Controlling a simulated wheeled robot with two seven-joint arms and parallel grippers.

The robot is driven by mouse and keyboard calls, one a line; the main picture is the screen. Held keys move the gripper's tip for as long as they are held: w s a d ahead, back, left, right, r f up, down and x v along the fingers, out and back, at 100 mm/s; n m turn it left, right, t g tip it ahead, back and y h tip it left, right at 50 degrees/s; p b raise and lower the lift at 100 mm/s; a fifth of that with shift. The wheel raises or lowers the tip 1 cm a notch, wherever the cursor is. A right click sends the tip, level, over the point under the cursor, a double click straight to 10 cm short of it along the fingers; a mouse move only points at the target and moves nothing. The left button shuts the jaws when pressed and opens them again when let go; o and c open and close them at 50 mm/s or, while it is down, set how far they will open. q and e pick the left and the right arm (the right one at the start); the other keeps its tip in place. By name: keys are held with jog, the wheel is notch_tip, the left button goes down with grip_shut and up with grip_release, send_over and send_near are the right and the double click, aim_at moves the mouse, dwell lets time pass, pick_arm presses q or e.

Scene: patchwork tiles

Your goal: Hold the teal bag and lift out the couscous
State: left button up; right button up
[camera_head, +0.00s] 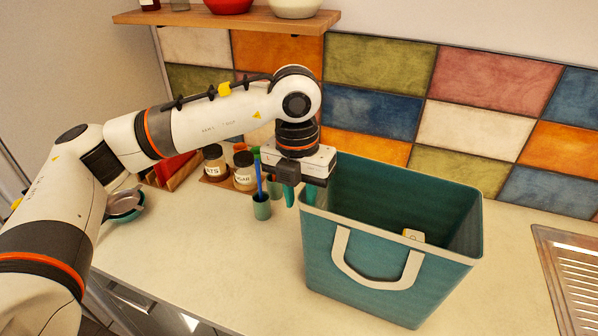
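The teal bag (330,262) stands open and upright on the counter, with a pale handle on its front. Inside it, low down, the top of a small white and yellow pack (413,236) shows; it may be the couscous, but its label cannot be read. My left gripper (300,196) points down at the bag's left rim. One teal finger is outside the rim and the other appears to be on the inner side, with a gap between them. The bag's floor is mostly hidden. My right gripper is not in view.
Behind my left gripper stand two labelled jars (244,172) and a green cup (262,208) with a blue stick. A grooved metal drainer (575,275) is at the right. A wooden shelf (230,20) hangs above. The counter front left of the bag is clear.

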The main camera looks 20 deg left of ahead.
pick_arm(q)
jog(key=shift+d+f, duration=0.1)
jog(key=shift+f, duration=1.8)
jog(key=shift+c, duration=0.6)
grip_shut()
